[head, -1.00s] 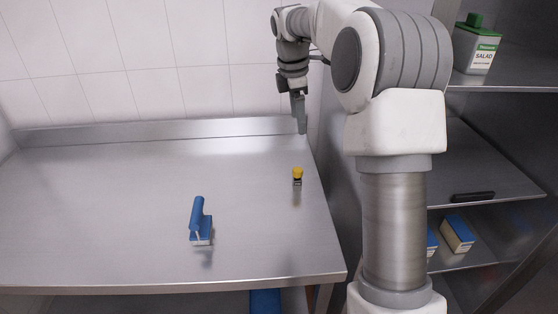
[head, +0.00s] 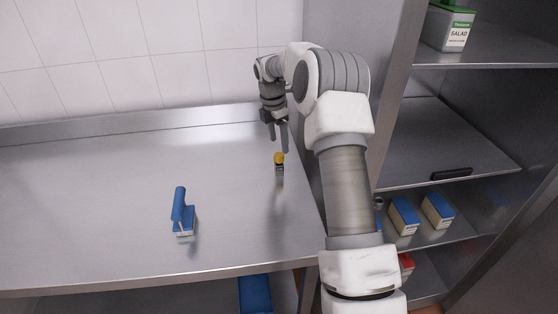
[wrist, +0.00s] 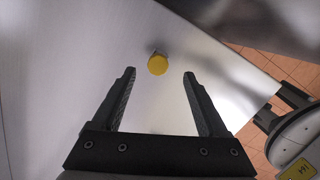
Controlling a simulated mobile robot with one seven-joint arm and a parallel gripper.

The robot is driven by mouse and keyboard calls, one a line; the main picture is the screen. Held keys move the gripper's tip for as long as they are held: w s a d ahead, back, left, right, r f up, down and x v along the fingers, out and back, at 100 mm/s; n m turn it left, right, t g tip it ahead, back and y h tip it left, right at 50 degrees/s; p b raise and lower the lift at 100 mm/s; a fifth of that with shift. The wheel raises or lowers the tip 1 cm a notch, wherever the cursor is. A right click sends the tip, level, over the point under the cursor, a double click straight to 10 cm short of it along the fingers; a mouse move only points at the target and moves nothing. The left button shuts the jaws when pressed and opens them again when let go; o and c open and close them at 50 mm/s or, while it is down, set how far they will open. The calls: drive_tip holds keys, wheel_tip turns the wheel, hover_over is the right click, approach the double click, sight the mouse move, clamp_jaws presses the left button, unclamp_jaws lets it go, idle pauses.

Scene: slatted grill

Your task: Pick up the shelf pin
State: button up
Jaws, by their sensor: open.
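The shelf pin (head: 279,161) stands upright on the steel table near its right edge, with a yellow round top and a darker metallic lower part. In the wrist view its yellow top (wrist: 157,65) lies a little beyond the fingertips, between the lines of the two fingers. My gripper (head: 278,145) is open and empty above the table, just behind the pin in the head view. It also shows in the wrist view (wrist: 160,75) with its fingers wide apart. The pin's lower part is mostly hidden in the wrist view.
A blue-handled tool (head: 181,212) rests on the steel table (head: 90,210) to the left. A shelf unit (head: 450,165) stands to the right, holding a salad container (head: 447,26), a black object (head: 451,174) and several boxes (head: 404,216). The table's middle is clear.

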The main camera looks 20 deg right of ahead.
sight(279, 154)
drive_tip(key=shift+w+d+f, duration=0.1)
drive_tip(key=shift+f, duration=1.6)
drive_tip(key=shift+w+d+f, duration=0.1)
drive_tip(key=shift+f, duration=1.55)
clamp_jaws()
